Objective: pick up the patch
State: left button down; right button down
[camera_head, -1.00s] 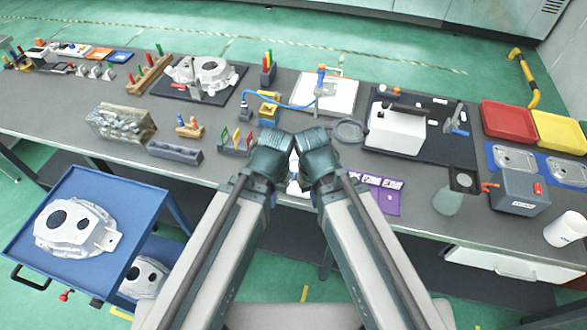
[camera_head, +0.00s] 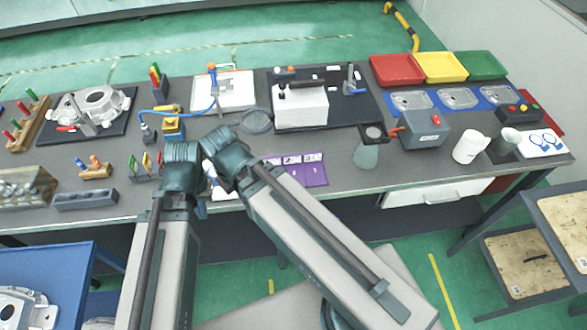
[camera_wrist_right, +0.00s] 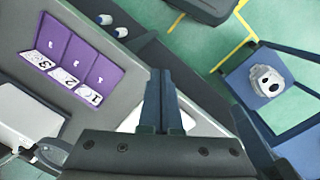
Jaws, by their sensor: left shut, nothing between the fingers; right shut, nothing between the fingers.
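No thing can be clearly told as the patch. A purple holder (camera_head: 312,172) with several white numbered cards lies at the table's front edge; it also shows in the right wrist view (camera_wrist_right: 68,42). A partly hidden white thing (camera_head: 223,193) lies at the table edge beside my arms; a white patch of surface also shows beside the fingers in the right wrist view (camera_wrist_right: 130,122). My left gripper (camera_head: 182,153) is shut and empty, left of the holder, its fingertips mostly hidden. My right gripper (camera_wrist_right: 160,75) is shut and empty, apart from the purple holder.
Behind my arms stand a yellow block (camera_head: 173,128), a clear round dish (camera_head: 256,121) and a white box (camera_head: 300,108). A grey box (camera_head: 425,130) and white cup (camera_head: 470,147) stand right. A blue cart (camera_head: 50,262) is at left. Some bare grey table lies behind the holder.

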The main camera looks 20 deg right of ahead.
aim_at(211, 172)
jog(key=l+u, duration=0.8)
jog(key=k+l+u, duration=0.1)
jog(key=u, duration=0.35)
jog(key=l, duration=0.1)
